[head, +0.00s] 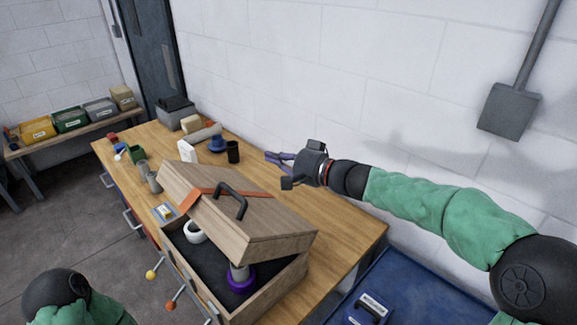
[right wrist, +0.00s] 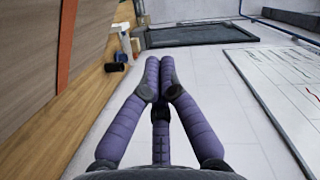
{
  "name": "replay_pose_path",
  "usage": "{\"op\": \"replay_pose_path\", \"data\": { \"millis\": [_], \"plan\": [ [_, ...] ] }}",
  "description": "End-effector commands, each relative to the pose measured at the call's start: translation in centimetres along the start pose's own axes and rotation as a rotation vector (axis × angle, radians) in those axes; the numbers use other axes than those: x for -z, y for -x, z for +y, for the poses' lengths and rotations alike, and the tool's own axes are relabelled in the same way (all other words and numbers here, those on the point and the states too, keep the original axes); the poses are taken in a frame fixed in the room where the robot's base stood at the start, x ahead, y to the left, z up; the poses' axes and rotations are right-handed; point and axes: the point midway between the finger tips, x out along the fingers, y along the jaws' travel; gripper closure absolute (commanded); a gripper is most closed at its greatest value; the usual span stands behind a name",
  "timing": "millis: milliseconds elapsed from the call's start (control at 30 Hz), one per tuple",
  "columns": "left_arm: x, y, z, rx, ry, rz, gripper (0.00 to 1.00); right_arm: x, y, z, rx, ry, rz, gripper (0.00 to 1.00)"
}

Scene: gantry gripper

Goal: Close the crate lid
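The wooden crate (head: 273,289) stands on the workbench with its lid (head: 270,218) partly raised. The lid slopes over the crate, leaving the near side open. It has a black handle (head: 234,198) and an orange strap (head: 213,190). In the right wrist view the wooden lid (right wrist: 28,50) fills the left side. My right gripper (head: 272,157) is beyond the lid, near the wall, apart from it. In the right wrist view its purple fingers (right wrist: 160,68) are together with nothing between them. My left gripper is out of view; only part of that arm shows.
Inside the crate are a white mug (head: 195,232) and a purple-based object (head: 241,279). A black cup (head: 233,151), a blue item (head: 217,144) and several small things stand on the workbench (head: 340,228) behind. A blue surface (head: 405,275) lies at the right. The wall is close behind.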

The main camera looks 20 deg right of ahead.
Motion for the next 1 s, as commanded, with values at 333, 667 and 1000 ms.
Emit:
{"op": "replay_pose_path", "data": {
  "millis": [333,667,1000],
  "plan": [
    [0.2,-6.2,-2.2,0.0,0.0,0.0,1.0,-5.7,-1.3,-0.8,-0.036,0.178,-0.002,1.0],
    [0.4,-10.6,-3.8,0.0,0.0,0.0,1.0,-11.1,-2.6,-1.0,-0.077,0.354,-0.003,1.0],
    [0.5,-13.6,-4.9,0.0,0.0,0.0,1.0,-17.2,-4.0,-0.1,-0.126,0.555,-0.004,1.0]
  ]
}}
